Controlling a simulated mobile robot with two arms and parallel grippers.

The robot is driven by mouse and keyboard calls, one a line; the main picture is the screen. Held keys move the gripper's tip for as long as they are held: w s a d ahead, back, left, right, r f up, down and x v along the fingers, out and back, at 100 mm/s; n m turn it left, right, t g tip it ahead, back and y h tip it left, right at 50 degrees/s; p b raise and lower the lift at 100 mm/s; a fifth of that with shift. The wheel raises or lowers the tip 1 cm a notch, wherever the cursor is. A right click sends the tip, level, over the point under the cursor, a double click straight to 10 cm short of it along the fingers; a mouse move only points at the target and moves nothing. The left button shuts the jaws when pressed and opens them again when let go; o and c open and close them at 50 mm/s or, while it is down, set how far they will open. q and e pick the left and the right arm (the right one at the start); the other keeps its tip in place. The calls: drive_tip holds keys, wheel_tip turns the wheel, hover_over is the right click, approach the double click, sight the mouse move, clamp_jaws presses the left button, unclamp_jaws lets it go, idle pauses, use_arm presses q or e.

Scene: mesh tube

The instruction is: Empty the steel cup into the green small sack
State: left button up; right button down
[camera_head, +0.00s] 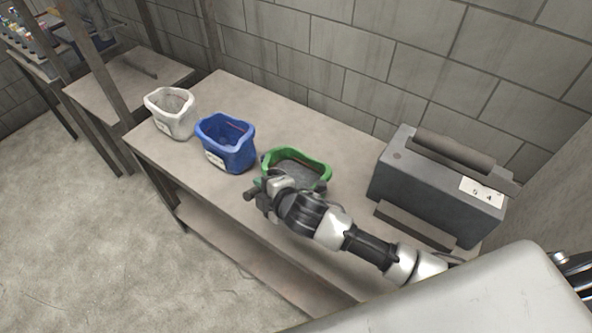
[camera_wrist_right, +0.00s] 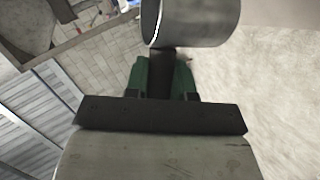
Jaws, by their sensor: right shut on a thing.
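The green small sack (camera_head: 325,173) stands open on the table, with a green rim and grey stuff visible inside. My right gripper (camera_head: 262,190) is at the sack's front left edge, in front of part of it. In the right wrist view the steel cup (camera_wrist_right: 205,22) is at the top, cut off by the frame, with its rim towards the left. My right gripper (camera_wrist_right: 163,72) is shut on the cup by a dark part below its wall. The cup is hard to make out in the head view, and its contents cannot be seen. My left gripper is out of view.
A blue sack (camera_head: 228,157) and a white sack (camera_head: 173,124) stand in a row to the left on the table (camera_head: 265,105). A large grey box with a roller (camera_head: 432,188) stands at the right. A block wall runs behind.

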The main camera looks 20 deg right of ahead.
drive_tip(key=s+a+f+n+t+h+b, duration=0.1)
drive_tip(key=s+a+f+n+t+b, duration=0.1)
drive_tip(key=s+a+f+n+b, duration=0.1)
wheel_tip(320, 180, down, 2)
drive_tip(key=a+b, duration=0.1)
drive_tip(key=b, duration=0.1)
drive_tip(key=shift+t+h+b, duration=0.3)
drive_tip(key=shift+b, duration=0.05)
drive_tip(key=shift+n, duration=0.3)
drive_tip(key=shift+d+f, duration=0.1)
